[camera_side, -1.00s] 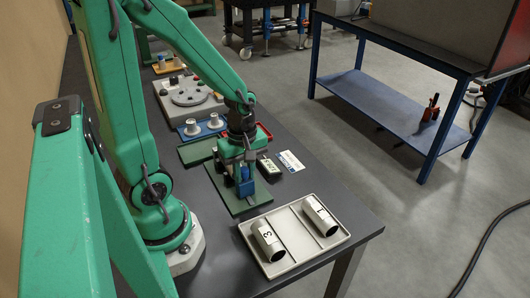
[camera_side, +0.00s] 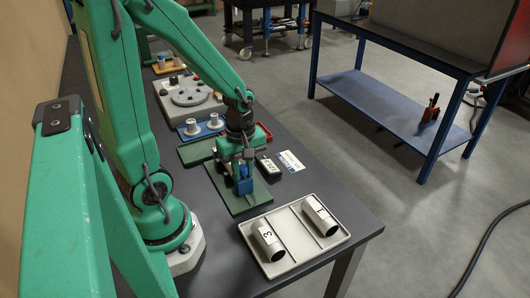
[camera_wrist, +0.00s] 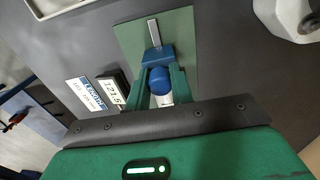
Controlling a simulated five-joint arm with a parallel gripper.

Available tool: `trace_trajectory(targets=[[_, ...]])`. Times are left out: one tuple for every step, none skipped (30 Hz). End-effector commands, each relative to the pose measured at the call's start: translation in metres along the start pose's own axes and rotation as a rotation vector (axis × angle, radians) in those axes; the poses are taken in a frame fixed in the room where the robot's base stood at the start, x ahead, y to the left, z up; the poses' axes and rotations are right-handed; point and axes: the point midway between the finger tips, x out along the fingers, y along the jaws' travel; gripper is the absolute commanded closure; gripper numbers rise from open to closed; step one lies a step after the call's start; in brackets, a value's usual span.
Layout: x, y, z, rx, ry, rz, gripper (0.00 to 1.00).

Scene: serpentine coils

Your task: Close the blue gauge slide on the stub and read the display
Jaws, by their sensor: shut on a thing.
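The blue gauge slide (camera_wrist: 158,78) is between the two green fingers of my gripper (camera_wrist: 161,84), which is shut on it. In the side view the slide (camera_side: 244,186) shows under my gripper (camera_side: 240,172). A pale metal bar (camera_wrist: 153,32) runs out from the slide over the green mat (camera_wrist: 186,40). A whitish end of what looks like the stub (camera_wrist: 164,100) shows beside the slide; whether they touch is hidden. The display (camera_wrist: 112,94) appears to read 121.5 in the wrist view and stands beside the slide; it also shows in the side view (camera_side: 269,167).
A pale tray (camera_side: 282,233) with two metal tubes, marked 3 (camera_side: 267,240) and 1 (camera_side: 320,215), lies near the table's front edge. A white and blue card (camera_side: 290,161) lies beside the display. A blue block with pale cylinders (camera_side: 202,128) stands behind. Dark table (camera_side: 345,207) is bare at right.

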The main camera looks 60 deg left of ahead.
Motion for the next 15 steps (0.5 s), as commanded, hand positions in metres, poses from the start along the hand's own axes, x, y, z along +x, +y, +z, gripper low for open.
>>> trace_trajectory(targets=[[-0.0011,0.0009,-0.0010,-0.001,0.001,0.002,1.00],[-0.0012,0.0009,-0.0012,-0.001,0.001,0.002,1.00],[-0.0012,0.0009,-0.0016,-0.001,0.001,0.002,1.00],[-0.0012,0.0009,-0.0019,-0.001,0.001,0.003,1.00],[-0.0012,0.0010,-0.0021,-0.001,0.001,0.003,1.00],[-0.0012,0.0010,-0.0025,-0.001,0.001,0.003,1.00],[-0.0012,0.0010,-0.0027,-0.002,0.001,0.003,1.00],[-0.0012,0.0010,-0.0030,-0.002,0.001,0.003,1.00],[-0.0013,0.0011,-0.0033,-0.002,0.001,0.003,1.00],[-0.0013,0.0011,-0.0036,-0.002,0.001,0.003,1.00],[-0.0013,0.0011,-0.0038,-0.002,0.001,0.003,1.00],[-0.0013,0.0012,-0.0042,-0.002,0.001,0.003,1.00],[-0.0013,0.0012,-0.0044,-0.002,0.001,0.003,1.00],[-0.0013,0.0012,-0.0046,-0.002,0.001,0.003,1.00],[-0.0013,0.0012,-0.0050,-0.002,0.001,0.003,1.00]])
